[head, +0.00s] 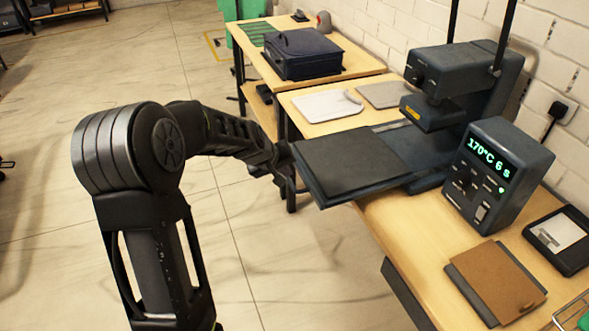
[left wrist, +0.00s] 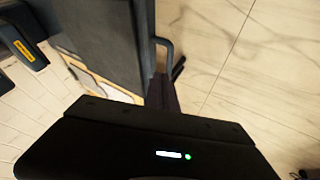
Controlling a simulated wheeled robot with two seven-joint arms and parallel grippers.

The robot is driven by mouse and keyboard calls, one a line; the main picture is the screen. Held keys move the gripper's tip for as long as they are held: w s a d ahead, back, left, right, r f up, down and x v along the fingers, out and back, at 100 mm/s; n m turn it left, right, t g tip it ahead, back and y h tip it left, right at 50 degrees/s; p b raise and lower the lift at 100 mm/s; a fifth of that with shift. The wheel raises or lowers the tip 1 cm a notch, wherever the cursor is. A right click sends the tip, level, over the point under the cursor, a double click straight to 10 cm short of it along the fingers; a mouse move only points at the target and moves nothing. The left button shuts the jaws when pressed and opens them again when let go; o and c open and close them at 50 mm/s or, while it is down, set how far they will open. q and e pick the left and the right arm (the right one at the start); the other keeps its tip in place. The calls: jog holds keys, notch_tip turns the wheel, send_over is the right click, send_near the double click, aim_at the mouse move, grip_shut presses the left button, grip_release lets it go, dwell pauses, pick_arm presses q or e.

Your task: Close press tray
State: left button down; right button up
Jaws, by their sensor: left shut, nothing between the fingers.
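The press tray (head: 352,160) is a flat dark slab, slid out from the heat press (head: 462,80) and jutting past the table's front edge. It also shows in the left wrist view (left wrist: 105,35), with a dark bar handle (left wrist: 165,50) on its outer edge. My left gripper (head: 288,172) is at the tray's outer edge, shut and empty. In the left wrist view its fingers (left wrist: 172,85) are close to the handle; I cannot tell whether they touch it. My right gripper is not in view.
A control box (head: 498,170) reading 170°C 6 s stands right of the press. A brown sheet (head: 497,280) lies in front of it. Light and grey pads (head: 325,106) and a dark folded bag (head: 302,53) lie on tables behind the tray.

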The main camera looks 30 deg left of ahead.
pick_arm(q)
jog(key=shift+a+r, duration=0.2)
jog(key=shift+r, duration=0.1)
jog(key=x, duration=1)
jog(key=shift+w+d, duration=0.1)
jog(key=shift+w, duration=0.05)
